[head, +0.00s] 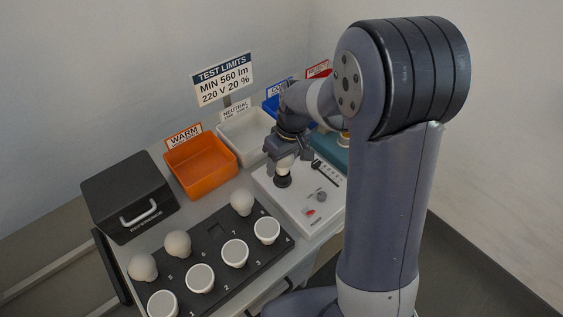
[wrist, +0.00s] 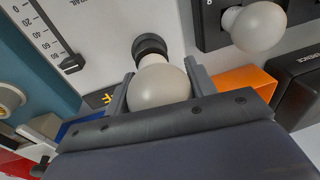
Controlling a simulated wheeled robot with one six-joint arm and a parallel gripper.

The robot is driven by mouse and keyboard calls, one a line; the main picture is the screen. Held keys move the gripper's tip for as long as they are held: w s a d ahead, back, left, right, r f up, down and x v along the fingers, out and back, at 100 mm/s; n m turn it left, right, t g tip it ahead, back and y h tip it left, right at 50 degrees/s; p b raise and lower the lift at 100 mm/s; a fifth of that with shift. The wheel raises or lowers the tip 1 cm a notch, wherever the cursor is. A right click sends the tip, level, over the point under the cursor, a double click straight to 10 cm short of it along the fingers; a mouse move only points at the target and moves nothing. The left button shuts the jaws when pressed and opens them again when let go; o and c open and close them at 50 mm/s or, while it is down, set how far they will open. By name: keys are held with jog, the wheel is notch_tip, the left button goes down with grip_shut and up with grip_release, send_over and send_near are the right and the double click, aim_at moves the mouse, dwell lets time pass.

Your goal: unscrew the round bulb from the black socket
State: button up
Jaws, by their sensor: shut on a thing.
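The round bulb (wrist: 160,86) is white and frosted. In the wrist view its neck end meets the black socket (wrist: 150,44); I cannot tell how far it is screwed in. My gripper (wrist: 158,88) is shut on the bulb, with one finger on each side of it. In the head view my gripper (head: 283,157) points down over the white test box, and a bit of the bulb (head: 284,168) shows above the black socket (head: 282,182).
The white test box (head: 305,215) carries a slider and a red switch. A black numbered tray (head: 217,232) holds several bulbs in front. Orange (head: 203,178), white and blue bins stand behind. A black case (head: 126,190) sits at left. A sign (head: 223,80) stands at the back.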

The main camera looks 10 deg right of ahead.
jog(key=n, duration=0.4)
jog(key=shift+n+g, duration=0.4)
jog(key=n, duration=0.4)
jog(key=shift+n+g+h, duration=0.3)
jog(key=n, duration=0.5)
jog(key=shift+d+g+h, duration=0.1)
jog(key=shift+g+h, duration=0.2)
jog(key=shift+h, duration=0.1)
jog(key=n, duration=0.4)
jog(key=shift+n+h, duration=0.3)
jog(key=shift+h, duration=0.1)
jog(key=o, duration=0.9)
jog(key=shift+c, duration=0.2)
jog(key=shift+s, duration=0.1)
jog(key=shift+p, duration=0.3)
